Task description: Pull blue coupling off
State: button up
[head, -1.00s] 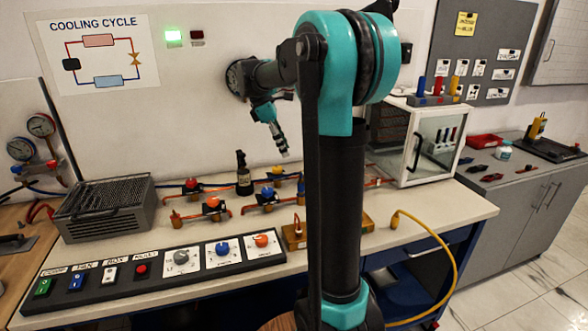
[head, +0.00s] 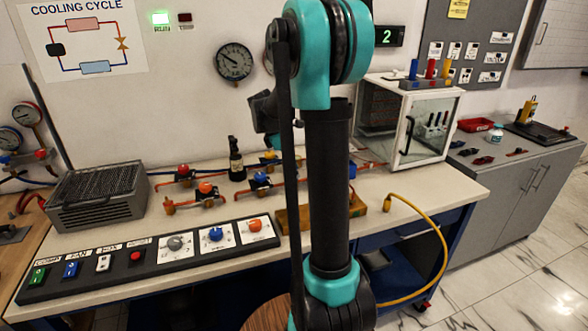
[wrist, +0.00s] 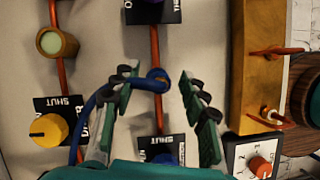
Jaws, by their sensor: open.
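In the wrist view the blue coupling (wrist: 156,76) sits on a copper pipe, with a blue hose (wrist: 112,92) curving away from it to the left. My gripper (wrist: 162,82) is open, with one finger on each side of the coupling; the fingers appear apart from it. I cannot tell the height gap between fingertips and coupling. In the head view my own arm hides the gripper, and I cannot make out the coupling for sure.
A valve with a yellow knob (wrist: 48,130) and a round brass fitting (wrist: 57,42) lie left of the fingers. In the head view a glass-doored box (head: 425,135) stands on the bench's right part.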

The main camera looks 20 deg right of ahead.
jog(key=shift+f, duration=0.15)
grip_shut()
dwell(0.5)
